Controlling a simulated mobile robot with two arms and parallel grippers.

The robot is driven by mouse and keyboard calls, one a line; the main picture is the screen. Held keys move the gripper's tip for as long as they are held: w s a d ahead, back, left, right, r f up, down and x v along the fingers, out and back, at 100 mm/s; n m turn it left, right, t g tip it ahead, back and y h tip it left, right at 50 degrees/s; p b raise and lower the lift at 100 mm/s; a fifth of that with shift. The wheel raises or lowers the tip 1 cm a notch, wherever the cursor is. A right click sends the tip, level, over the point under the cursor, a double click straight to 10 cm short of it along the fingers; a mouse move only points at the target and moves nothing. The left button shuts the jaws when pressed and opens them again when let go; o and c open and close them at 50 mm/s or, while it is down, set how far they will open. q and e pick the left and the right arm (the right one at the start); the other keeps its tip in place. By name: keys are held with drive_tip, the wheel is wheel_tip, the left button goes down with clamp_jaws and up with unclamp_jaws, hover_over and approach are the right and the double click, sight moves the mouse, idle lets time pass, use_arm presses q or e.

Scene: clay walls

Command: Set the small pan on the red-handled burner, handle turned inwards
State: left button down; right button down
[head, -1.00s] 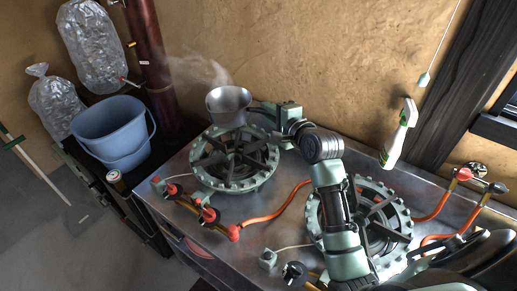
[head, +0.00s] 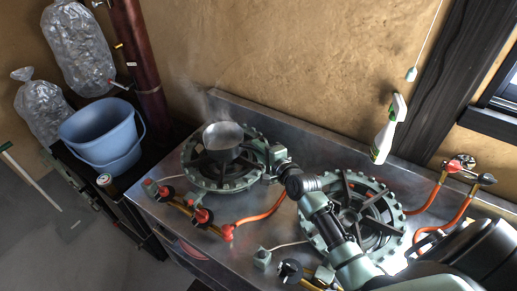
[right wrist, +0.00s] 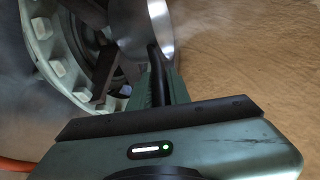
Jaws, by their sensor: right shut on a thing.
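The small metal pan (head: 222,134) is above the middle of the left burner (head: 190,172), which has red valve handles (head: 200,215) at its front. Its handle points right, towards the other burner. I cannot tell whether the pan touches the burner's grate. My right gripper (head: 262,152) is shut on the pan's handle at the burner's right edge. In the right wrist view the dark handle (right wrist: 155,62) runs from the gripper (right wrist: 158,85) to the shiny pan (right wrist: 158,25), beside the burner's toothed rim (right wrist: 42,28). My left gripper is not in view.
A second burner (head: 392,238) with a black knob (head: 290,270) stands on the right, partly behind my right arm. An orange hose (head: 262,212) runs between the burners. A spray bottle (head: 385,138) stands at the back wall. A blue bucket (head: 100,140) is left of the steel counter.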

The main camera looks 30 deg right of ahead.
drive_tip(key=shift+r, duration=0.1)
drive_tip(key=c, duration=1.3)
unclamp_jaws()
drive_tip(key=shift+r, duration=0.1)
drive_tip(key=shift+s, duration=0.4)
drive_tip(key=b+v, duration=0.1)
drive_tip(key=v, duration=1)
drive_tip(key=shift+s, duration=0.1)
drive_tip(key=shift+a, duration=0.1)
